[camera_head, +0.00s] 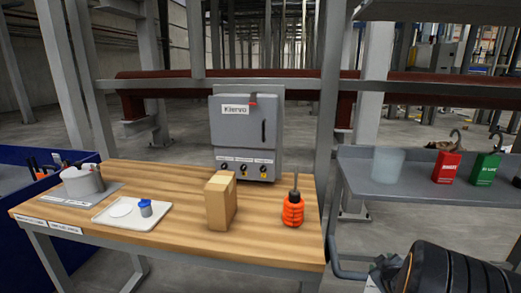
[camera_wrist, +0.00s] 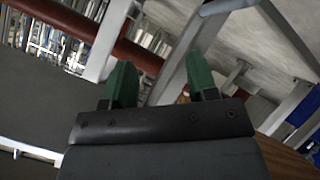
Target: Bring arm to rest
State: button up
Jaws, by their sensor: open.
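My gripper (camera_wrist: 162,85) shows in the wrist view with two green fingers standing apart. Nothing is between them. Beyond the fingers are a grey metal post and a dark red pipe (camera_wrist: 135,52). In the head view, part of my arm (camera_head: 445,272) shows at the bottom right, in front of the grey shelf on the right. The fingers cannot be made out in the head view.
A wooden table (camera_head: 170,175) holds a grey Kiervo box (camera_head: 243,140), a cardboard box (camera_head: 220,203), an orange bottle (camera_head: 293,207) and a white tray (camera_head: 108,218). The grey shelf (camera_head: 362,182) carries a translucent tub (camera_head: 387,165), a red container (camera_head: 446,167) and a green one (camera_head: 484,168).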

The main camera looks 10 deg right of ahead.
jog(key=w+a+r+m+g+p, duration=0.1)
jog(key=w+a+r+g+p, duration=0.1)
jog(key=a+r+p, duration=0.6)
jog(key=s+a+r+g+y+p, duration=0.1)
jog(key=s+a+r+y+p, duration=0.1)
jog(key=a+r, duration=0.4)
jog(key=s+a+r+m+g+y+p, duration=0.1)
jog(key=s+a+r+g+y+p, duration=0.1)
jog(key=s+a+r+p, duration=0.2)
jog(key=s+a+r+g+y+p, duration=0.1)
jog(key=s+a+r+y+p, duration=0.1)
jog(key=a+r+p, duration=0.4)
jog(key=s+a+r, duration=0.1)
jog(key=a+r, duration=0.3)
jog(key=a, duration=0.2)
jog(key=shift+s+r+m+g, duration=0.2)
jog(key=shift+s+m+g, duration=0.1)
jog(key=shift+m+g, duration=0.1)
jog(key=shift+s+a, duration=0.2)
jog(key=shift+a, duration=0.05)
jog(key=shift+c, duration=0.4)
